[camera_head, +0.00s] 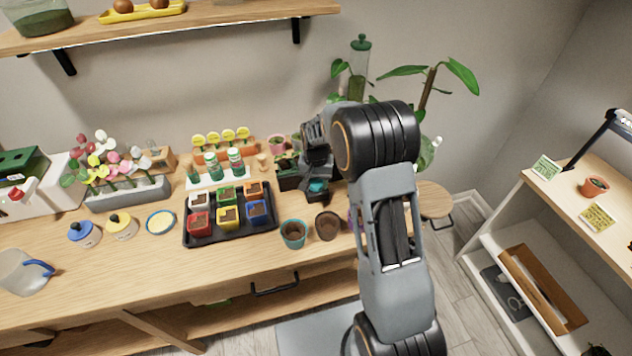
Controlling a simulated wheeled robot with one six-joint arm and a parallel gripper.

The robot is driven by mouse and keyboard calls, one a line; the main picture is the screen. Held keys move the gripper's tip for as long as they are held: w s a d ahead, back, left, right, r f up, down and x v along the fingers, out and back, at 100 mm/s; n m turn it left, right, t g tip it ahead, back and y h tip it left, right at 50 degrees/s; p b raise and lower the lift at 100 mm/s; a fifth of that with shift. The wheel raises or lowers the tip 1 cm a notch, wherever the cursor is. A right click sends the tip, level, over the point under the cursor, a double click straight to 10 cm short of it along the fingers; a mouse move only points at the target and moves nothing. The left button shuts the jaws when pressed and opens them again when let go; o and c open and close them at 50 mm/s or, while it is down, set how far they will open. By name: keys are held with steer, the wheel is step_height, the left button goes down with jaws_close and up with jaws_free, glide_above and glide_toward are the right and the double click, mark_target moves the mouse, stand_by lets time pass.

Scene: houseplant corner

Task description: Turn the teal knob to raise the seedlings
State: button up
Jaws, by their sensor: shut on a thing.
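The teal knob (318,187) shows at the front of a small dark box on the bench, right of the middle. My gripper (317,179) is at the knob, pointing down, and is shut on it; my arm hides much of this spot. The seedlings (288,162) look like small green tufts at the dark box (288,181), just left of my gripper. They are too small and partly hidden to tell how high they sit.
A black tray (190,240) of coloured pots lies left of my arm. A teal pot (293,233) and a brown pot (328,226) stand near the bench's front edge. Green and white bottles (213,168) stand behind the tray. A leafy plant (432,80) rises behind my arm.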

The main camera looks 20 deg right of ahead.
stand_by(0.4)
steer(key=o, duration=0.6)
steer(key=shift+o, duration=0.2)
steer(key=shift+r, duration=0.1)
step_height(320, 180, up, 14)
steer(key=b, duration=0.1)
stand_by(0.3)
steer(key=s+r+n+t, duration=0.1)
steer(key=s+n+t, duration=0.3)
steer(key=s, duration=1.9)
steer(key=shift+r+n, duration=0.3)
steer(key=shift+r, duration=0.05)
